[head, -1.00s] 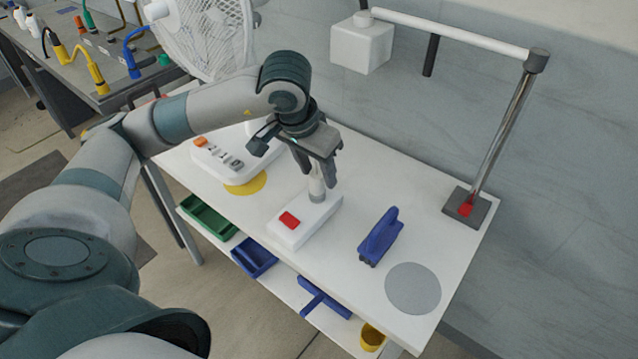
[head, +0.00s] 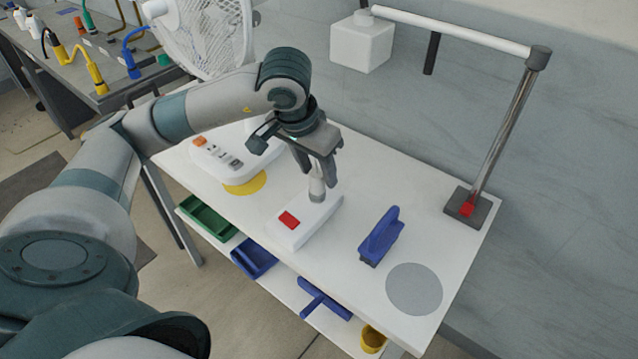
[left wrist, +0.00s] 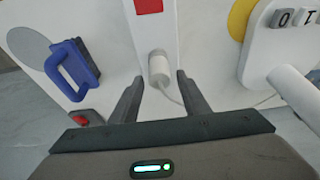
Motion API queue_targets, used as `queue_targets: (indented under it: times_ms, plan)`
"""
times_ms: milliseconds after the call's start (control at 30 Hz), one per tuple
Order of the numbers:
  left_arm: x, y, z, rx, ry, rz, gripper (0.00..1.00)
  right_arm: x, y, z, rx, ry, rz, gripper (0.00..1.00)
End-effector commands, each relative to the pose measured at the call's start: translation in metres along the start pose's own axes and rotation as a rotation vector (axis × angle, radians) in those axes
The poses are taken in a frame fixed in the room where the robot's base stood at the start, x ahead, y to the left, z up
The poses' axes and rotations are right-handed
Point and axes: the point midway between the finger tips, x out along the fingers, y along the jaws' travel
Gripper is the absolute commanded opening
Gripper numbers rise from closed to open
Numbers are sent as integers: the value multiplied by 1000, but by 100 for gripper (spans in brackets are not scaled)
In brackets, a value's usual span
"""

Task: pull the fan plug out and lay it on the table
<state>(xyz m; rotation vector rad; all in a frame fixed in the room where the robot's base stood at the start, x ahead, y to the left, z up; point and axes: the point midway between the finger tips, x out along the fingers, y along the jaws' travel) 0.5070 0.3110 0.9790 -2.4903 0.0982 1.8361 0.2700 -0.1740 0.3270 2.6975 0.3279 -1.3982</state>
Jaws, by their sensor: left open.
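The fan plug (head: 317,187), a pale grey cylinder, stands upright in the white socket box (head: 318,219) with a red switch (head: 289,220). In the left wrist view the plug (left wrist: 159,69) shows with a thin cord running off it to the right. My left gripper (head: 318,176) points down at the plug from above. Its two fingers are open, one on either side of the plug's near end, with gaps visible in the left wrist view (left wrist: 158,80). The white fan (head: 205,35) stands behind my arm, partly hidden. My right gripper is not in view.
A metal post (head: 500,130) with a crossbar stands at right. Bare tabletop lies right of the box.

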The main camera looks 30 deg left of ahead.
Motion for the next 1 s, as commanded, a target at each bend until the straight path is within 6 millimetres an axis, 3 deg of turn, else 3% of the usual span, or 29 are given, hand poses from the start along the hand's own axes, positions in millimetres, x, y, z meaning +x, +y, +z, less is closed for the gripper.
queue_targets:
  times_ms: [1000]
  plan:
    - [1, 0, 0, 0, 0, -1, 42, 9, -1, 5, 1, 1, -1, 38]
